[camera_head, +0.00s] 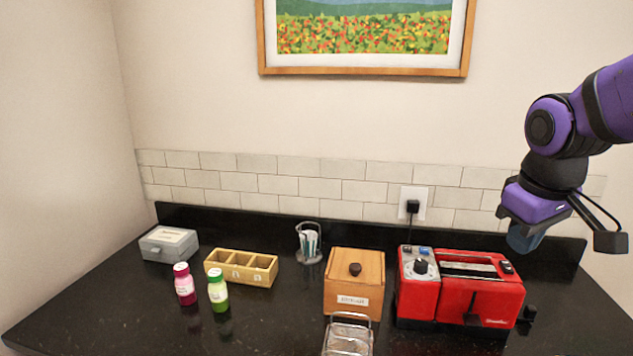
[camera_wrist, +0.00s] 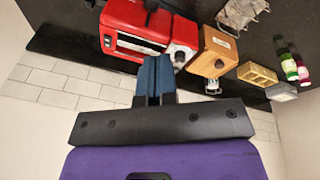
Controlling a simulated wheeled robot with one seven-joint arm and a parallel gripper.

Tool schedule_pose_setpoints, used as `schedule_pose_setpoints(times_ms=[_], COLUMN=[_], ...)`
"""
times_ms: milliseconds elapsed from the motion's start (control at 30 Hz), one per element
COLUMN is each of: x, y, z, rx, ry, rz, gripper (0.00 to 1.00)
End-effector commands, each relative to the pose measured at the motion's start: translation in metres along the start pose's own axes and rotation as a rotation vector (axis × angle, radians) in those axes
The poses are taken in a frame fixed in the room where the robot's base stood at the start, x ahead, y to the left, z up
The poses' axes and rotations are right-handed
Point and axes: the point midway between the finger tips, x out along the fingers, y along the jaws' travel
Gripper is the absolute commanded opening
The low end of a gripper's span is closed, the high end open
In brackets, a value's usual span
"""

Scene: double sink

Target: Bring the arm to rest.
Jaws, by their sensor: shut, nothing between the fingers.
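My purple and black arm comes in from the upper right in the head view. My gripper (camera_head: 524,236) hangs above the back right of the counter, behind and above the red toaster (camera_head: 480,290), apart from it. In the wrist view my gripper (camera_wrist: 155,75) shows its two blue fingers side by side, pressed together, with nothing between them. The red toaster (camera_wrist: 125,25) lies beyond the fingertips in that view.
On the black counter (camera_head: 120,310) stand a wooden bread box (camera_head: 352,285), a wire rack (camera_head: 348,338), a cup holder (camera_head: 309,243), a wooden divided tray (camera_head: 240,280), pink (camera_head: 185,287) and green (camera_head: 218,292) bottles, and a grey box (camera_head: 168,245). A plug (camera_head: 412,206) sits in the wall outlet.

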Motion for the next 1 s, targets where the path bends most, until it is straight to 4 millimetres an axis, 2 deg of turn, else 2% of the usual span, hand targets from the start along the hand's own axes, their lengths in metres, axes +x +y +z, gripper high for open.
schedule_pose_setpoints(times_ms=[33,200,500,700,1000], x=[-0.011,-0.039,-0.066,-0.07,-0.07], y=[-0.004,-0.015,-0.031,-0.035,-0.035], z=[0.009,0.041,0.086,0.096,0.096], rx=[0.032,0.156,0.324,0.36,0.361], ry=[0.029,0.114,0.233,0.256,0.256], rz=[0.006,0.008,-0.018,-0.029,-0.029], gripper=[0.0,0.0,0.0,0.0,0.0])
